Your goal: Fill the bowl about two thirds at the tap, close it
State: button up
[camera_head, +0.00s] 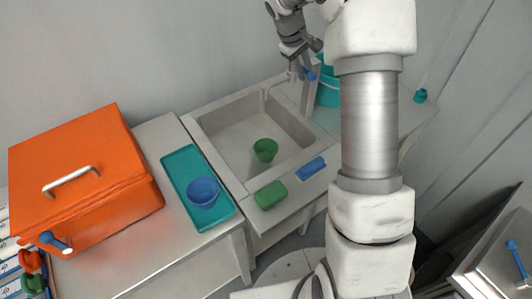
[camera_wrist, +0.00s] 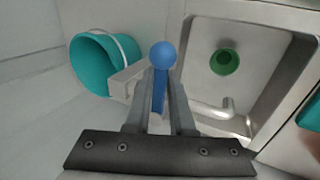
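A green bowl (camera_head: 265,149) sits on the floor of the sink (camera_head: 232,128); it also shows in the wrist view (camera_wrist: 224,61). I cannot make out a water level in it. The tap's grey spout (camera_head: 277,84) reaches over the sink's far side and shows in the wrist view (camera_wrist: 222,109). I see no clear stream. The tap's blue lever (camera_head: 309,74) has a round knob, seen in the wrist view (camera_wrist: 162,54). My gripper (camera_wrist: 162,82) has its fingers close on both sides of the lever, which fills the gap between them.
A teal bucket (camera_head: 328,88) stands beside the tap. A blue bowl (camera_head: 203,191) is on a teal tray (camera_head: 176,163) left of the sink. A green block (camera_head: 270,195) and a blue block (camera_head: 311,168) lie on the front rim. A large orange box (camera_head: 85,170) stands at left.

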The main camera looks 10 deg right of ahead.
grip_shut()
jog(key=shift+s+a+m+g+p, duration=0.1)
jog(key=shift+a+m+g+p, duration=0.3)
jog(key=shift+m, duration=0.7)
jog(key=shift+s+a+m+g+p, duration=0.1)
jog(key=shift+a+m+g, duration=0.45)
jog(key=shift+m, duration=0.55)
dwell(5.4)
